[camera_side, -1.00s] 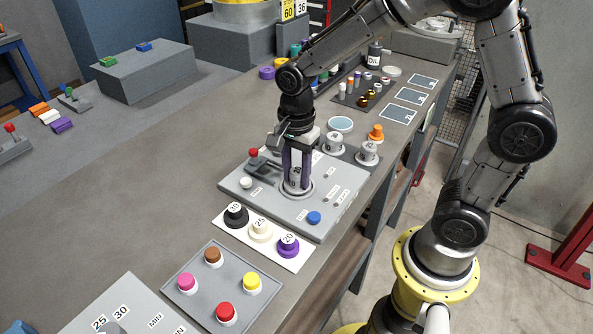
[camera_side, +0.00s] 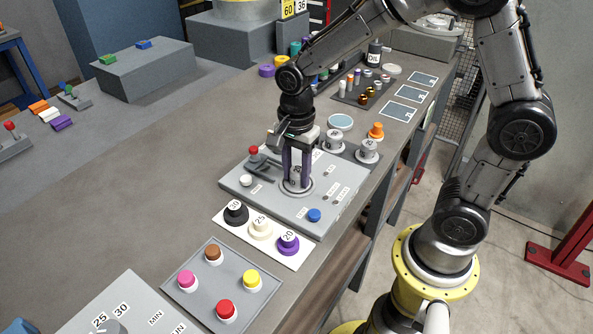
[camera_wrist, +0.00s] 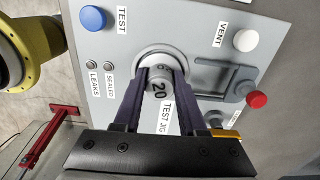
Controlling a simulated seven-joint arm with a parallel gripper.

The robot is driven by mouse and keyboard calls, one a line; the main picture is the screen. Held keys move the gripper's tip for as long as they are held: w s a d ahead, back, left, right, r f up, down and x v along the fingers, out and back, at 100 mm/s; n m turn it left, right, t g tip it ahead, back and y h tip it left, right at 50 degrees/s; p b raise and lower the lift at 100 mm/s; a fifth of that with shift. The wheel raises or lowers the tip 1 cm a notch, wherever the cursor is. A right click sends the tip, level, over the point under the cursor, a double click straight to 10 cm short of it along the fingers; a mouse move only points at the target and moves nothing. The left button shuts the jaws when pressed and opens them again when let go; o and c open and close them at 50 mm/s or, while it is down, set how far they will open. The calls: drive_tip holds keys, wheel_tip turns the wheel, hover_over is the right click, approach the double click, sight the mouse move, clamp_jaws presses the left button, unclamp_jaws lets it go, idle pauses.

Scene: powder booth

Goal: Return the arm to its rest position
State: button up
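My gripper (camera_side: 297,188) points straight down at the grey test jig panel (camera_side: 262,205) on the bench. Its two dark fingers stand on either side of a grey cap marked 20, which shows between the fingertips in the wrist view (camera_wrist: 159,84). The cap sits in the round pale ring (camera_wrist: 160,58) of the jig. The fingers are spread about the cap's width, and I cannot tell whether they press on it or stand just clear. My arm is bent over the bench from its yellow base at the right.
The panel carries a red-knobbed lever (camera_side: 253,150), a white button (camera_side: 246,180) and a blue button (camera_side: 314,215). In front are a white plate with black, cream and purple caps (camera_side: 288,244) and a grey button box (camera_side: 190,305). Grey knobs (camera_side: 367,151) stand behind. Space above is open.

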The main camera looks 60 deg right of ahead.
drive_tip(key=o, duration=0.5)
drive_tip(key=shift+o, duration=0.2)
drive_tip(key=o, duration=0.4)
drive_tip(key=shift+r, duration=4.05)
